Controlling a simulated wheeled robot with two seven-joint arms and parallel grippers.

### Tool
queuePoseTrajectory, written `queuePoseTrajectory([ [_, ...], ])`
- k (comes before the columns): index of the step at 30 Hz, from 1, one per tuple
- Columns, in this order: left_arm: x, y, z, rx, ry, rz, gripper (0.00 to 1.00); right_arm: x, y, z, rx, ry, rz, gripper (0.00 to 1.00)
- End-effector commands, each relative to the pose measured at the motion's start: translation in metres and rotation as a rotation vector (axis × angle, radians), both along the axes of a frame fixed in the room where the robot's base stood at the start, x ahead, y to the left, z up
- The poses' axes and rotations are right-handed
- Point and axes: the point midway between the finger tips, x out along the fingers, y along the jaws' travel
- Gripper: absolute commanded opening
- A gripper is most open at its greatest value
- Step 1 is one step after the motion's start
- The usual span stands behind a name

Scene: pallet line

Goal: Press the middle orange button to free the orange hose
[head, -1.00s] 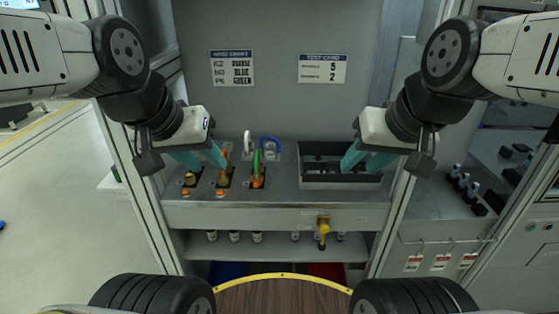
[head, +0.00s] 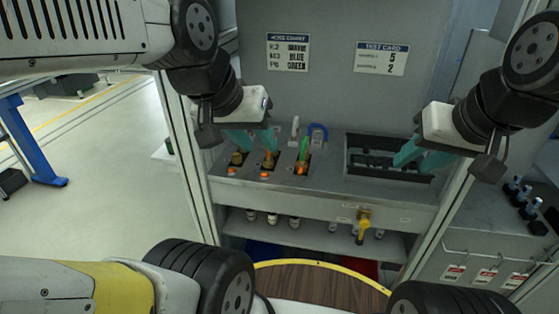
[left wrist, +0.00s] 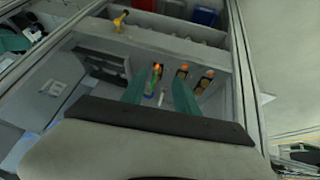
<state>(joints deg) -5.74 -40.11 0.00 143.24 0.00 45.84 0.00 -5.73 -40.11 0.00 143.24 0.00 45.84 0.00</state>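The sloped panel (head: 330,192) holds three slots in a row, each with an orange button at its front. The middle orange button (head: 264,175) sits below an orange hose end (head: 268,160). It also shows in the left wrist view (left wrist: 184,68). The left button (head: 232,172) and right button (head: 300,171) flank it. A green hose (head: 304,149) rises from the right slot. My left gripper (head: 254,145) is open, with teal fingers apart above and behind the left and middle slots; the right finger partly hides the orange hose. My right gripper (head: 420,160) is open over the dark tray.
The recessed tray (head: 348,170) with dark fittings lies right of the slots. A blue hose loop (head: 318,133) and a white one (head: 295,130) stand behind. A yellow valve handle (head: 364,230) sticks out of the front face. Cabinet posts bound both sides.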

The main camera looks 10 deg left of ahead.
Motion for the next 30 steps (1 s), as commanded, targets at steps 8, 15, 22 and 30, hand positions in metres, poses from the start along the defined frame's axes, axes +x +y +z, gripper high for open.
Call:
queuePoseTrajectory([
  [8,0.0,0.0,0.0,0.0,0.0,0.0,0.36,0.0,0.0,0.0,0.0,0.0,0.0,0.37],
  [15,0.0,0.0,0.0,0.0,0.0,0.0,0.34,0.0,0.0,0.0,0.0,0.0,0.0,0.37],
  [22,0.0,0.0,0.0,0.0,0.0,0.0,0.0,0.0,0.0,0.0,0.0,0.0,0.0,0.37],
  [30,0.0,0.0,0.0,0.0,0.0,0.0,0.0,0.0,0.0,0.0,0.0,0.0,0.0,0.37],
])
